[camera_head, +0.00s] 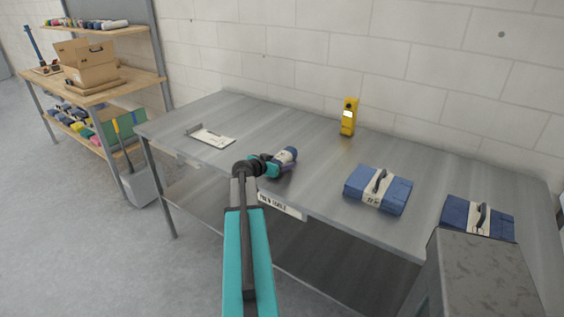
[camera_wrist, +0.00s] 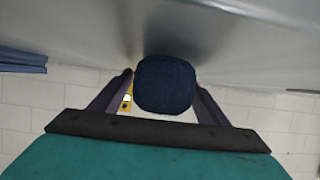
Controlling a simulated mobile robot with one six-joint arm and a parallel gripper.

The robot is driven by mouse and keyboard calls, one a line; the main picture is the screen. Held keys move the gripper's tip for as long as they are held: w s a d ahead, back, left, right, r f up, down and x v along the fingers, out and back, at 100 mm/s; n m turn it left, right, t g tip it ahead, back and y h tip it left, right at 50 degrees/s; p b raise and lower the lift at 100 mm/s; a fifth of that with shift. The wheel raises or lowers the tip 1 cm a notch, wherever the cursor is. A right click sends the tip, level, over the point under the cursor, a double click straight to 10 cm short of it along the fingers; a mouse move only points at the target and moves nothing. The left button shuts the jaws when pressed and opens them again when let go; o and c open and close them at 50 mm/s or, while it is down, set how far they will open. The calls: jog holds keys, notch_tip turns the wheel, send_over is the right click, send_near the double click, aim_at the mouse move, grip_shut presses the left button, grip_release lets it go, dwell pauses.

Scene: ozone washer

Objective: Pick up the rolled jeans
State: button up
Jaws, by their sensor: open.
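The rolled jeans (camera_head: 288,154) lie on the grey metal table (camera_head: 250,115), a small dark blue roll with a pale band around it. My gripper (camera_head: 282,167) is at the roll, low over the table near its front edge. In the wrist view the round dark blue end of the roll (camera_wrist: 165,84) sits between the two fingers of my gripper (camera_wrist: 164,92). The fingers are open, one on each side of the roll. Whether either finger touches it cannot be told. My gripper hides part of the roll in the head view.
Two folded blue bundles with pale bands and dark handles lie to the right, one nearer (camera_head: 359,189) and one farther right (camera_head: 456,212). A yellow handheld device (camera_head: 349,117) stands near the wall. A white clipboard (camera_head: 212,138) lies at left. Shelving with boxes (camera_head: 85,65) stands far left.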

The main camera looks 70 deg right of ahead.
aim_at(283, 154)
jog(key=shift+c, duration=0.5)
jog(key=c, duration=1.3)
jog(key=shift+r, duration=0.2)
jog(key=shift+r+b, duration=0.8)
jog(key=shift+r, duration=0.65)
jog(key=s+a+b, duration=0.1)
jog(key=s+a, duration=0.1)
jog(key=s, duration=0.1)
jog(key=s+a+r+b, duration=0.1)
jog(key=s+a, duration=0.2)
jog(key=s, duration=0.1)
jog(key=s+a+b, duration=0.1)
jog(key=s+a, duration=0.2)
jog(key=shift+s+a+r+b, duration=0.15)
jog(key=shift+s+a+b, duration=0.05)
jog(key=shift+b, duration=0.15)
jog(key=shift+s+b, duration=0.1)
jog(key=shift+b, duration=0.65)
jog(key=b, duration=0.4)
jog(key=shift+s+a, duration=0.1)
jog(key=shift+s, duration=0.2)
jog(key=s+a+b, duration=0.1)
jog(key=b, duration=0.5)
jog(key=shift+s+a+r+b, duration=0.15)
jog(key=shift+a+r+b, duration=0.1)
jog(key=shift+b, duration=0.4)
